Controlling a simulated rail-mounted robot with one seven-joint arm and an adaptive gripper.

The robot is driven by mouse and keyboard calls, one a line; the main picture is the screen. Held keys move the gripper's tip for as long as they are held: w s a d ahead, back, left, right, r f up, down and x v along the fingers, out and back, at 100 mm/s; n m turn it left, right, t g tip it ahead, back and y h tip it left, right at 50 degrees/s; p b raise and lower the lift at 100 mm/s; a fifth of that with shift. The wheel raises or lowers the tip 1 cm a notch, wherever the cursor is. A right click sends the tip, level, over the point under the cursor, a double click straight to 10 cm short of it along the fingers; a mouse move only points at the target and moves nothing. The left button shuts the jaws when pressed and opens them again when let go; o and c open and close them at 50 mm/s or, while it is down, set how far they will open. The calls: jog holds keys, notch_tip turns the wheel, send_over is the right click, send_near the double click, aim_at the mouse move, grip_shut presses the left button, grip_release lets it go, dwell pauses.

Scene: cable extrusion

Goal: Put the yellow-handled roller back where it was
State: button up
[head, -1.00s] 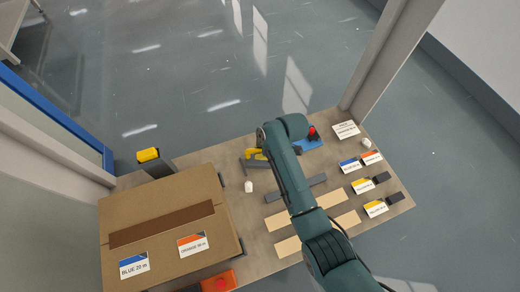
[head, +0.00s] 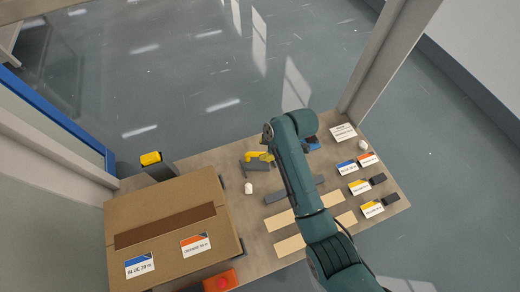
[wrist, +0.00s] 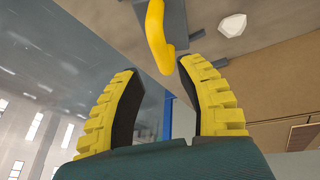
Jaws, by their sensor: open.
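The roller's yellow handle (head: 260,156) shows at the grey stand (head: 248,167) near the table's back edge, just left of my arm. In the wrist view the curved yellow handle (wrist: 155,32) runs down from the top edge, with a grey part behind it. My gripper (wrist: 160,68) is open, with its yellow ribbed fingers apart. The handle's lower end is in line with the gap between the fingertips, and nothing is clamped. I cannot tell whether a finger touches it. In the head view my arm hides most of the gripper. The roller's head is not clearly visible.
A cardboard box (head: 170,220) fills the table's left side. A small white piece (head: 248,188) lies in front of the stand. A grey bar (head: 276,194), pale strips (head: 290,244) and label cards (head: 359,187) lie to the right. A yellow-topped post (head: 150,158) stands behind the box.

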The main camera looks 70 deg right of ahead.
jog(key=p+v, duration=0.2)
jog(key=v, duration=0.5)
jog(key=shift+w, duration=0.1)
jog(key=w+a+r+m+t+h, duration=0.1)
jog(key=w+a+r+t+h, duration=0.2)
jog(key=w+r, duration=0.6)
jog(key=w+a+r+t, duration=0.3)
jog(key=w+a+r, duration=0.1)
jog(key=w+r, duration=0.5)
jog(key=w+a+r+m+t, duration=0.1)
jog(key=w+a+r+t, duration=0.3)
jog(key=a+r, duration=0.85)
jog(key=s+a+r+m+t+y, duration=0.1)
jog(key=s+a+r+t, duration=0.2)
jog(key=a+r, duration=0.2)
jog(key=s+a+r+m+t+y, duration=0.1)
jog(key=s+a+r+t+y, duration=0.1)
jog(key=a+r, duration=0.4)
notch_tip(320, 180, up, 5)
jog(key=shift+s+a+r+t, duration=0.1)
jog(key=shift+s+a+t, duration=0.15)
jog(key=shift+s+t, duration=0.8)
jog(key=shift+w, duration=0.25)
